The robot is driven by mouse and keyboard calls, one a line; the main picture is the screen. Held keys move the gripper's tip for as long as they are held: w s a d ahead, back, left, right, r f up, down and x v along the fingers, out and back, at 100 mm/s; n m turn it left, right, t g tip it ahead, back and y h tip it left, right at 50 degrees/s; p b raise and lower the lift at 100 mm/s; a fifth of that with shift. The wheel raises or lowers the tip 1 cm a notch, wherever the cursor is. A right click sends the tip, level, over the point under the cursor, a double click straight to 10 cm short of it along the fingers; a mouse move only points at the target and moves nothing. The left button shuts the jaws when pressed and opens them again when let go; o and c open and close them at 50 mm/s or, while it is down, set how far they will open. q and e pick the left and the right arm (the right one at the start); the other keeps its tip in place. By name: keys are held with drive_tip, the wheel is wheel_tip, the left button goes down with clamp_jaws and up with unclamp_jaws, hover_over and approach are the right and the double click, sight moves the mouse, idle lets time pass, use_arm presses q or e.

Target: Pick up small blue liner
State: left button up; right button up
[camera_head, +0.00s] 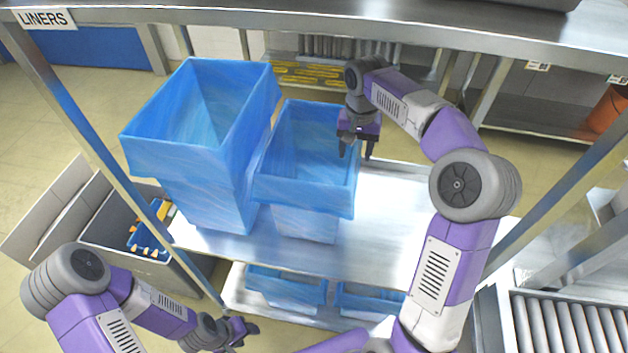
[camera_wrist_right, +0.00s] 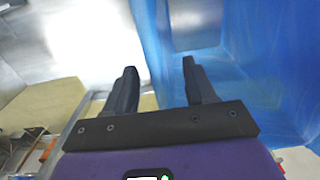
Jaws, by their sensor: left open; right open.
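My left gripper (camera_head: 242,334) is open and empty, low at the front left, away from both liners.
The metal shelf (camera_head: 390,220) is bare right of the small liner. An upper shelf beam and slanted posts frame the space. Lower down are more blue-lined boxes (camera_head: 285,288). A roller conveyor (camera_head: 570,325) is at the lower right, and a grey bin (camera_head: 125,235) at the left.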

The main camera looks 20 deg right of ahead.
clamp_jaws()
idle(0.4)
